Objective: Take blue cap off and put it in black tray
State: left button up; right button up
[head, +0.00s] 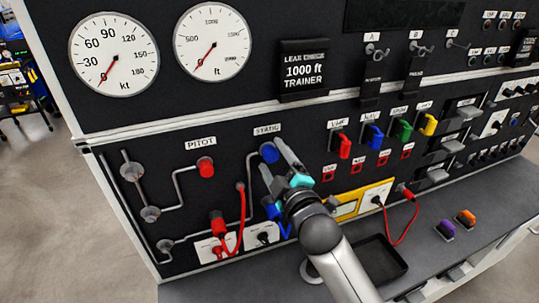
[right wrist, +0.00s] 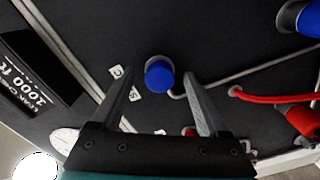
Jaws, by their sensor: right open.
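A blue cap (head: 269,152) sits on the port under the STATIC label on the black panel. In the right wrist view the blue cap (right wrist: 159,76) shows just beyond and between the fingertips, on its metal fitting. My right gripper (head: 273,172) is open and empty, its fingers pointing at the cap from just in front; it also shows in the right wrist view (right wrist: 165,80). The black tray (head: 372,262) lies on the grey bench, partly hidden behind my right forearm. My left gripper is not in view.
A red cap (head: 205,167) sits on the PITOT port at left. A red hose (head: 240,215) and blue connectors hang below the STATIC port. Purple (head: 446,230) and orange (head: 465,218) pieces lie on the bench at right.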

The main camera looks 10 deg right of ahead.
jog(key=shift+w+a, duration=0.1)
jog(key=shift+w, duration=0.3)
jog(key=shift+p, duration=0.45)
dwell(0.3)
grip_shut()
dwell(0.6)
dwell(0.8)
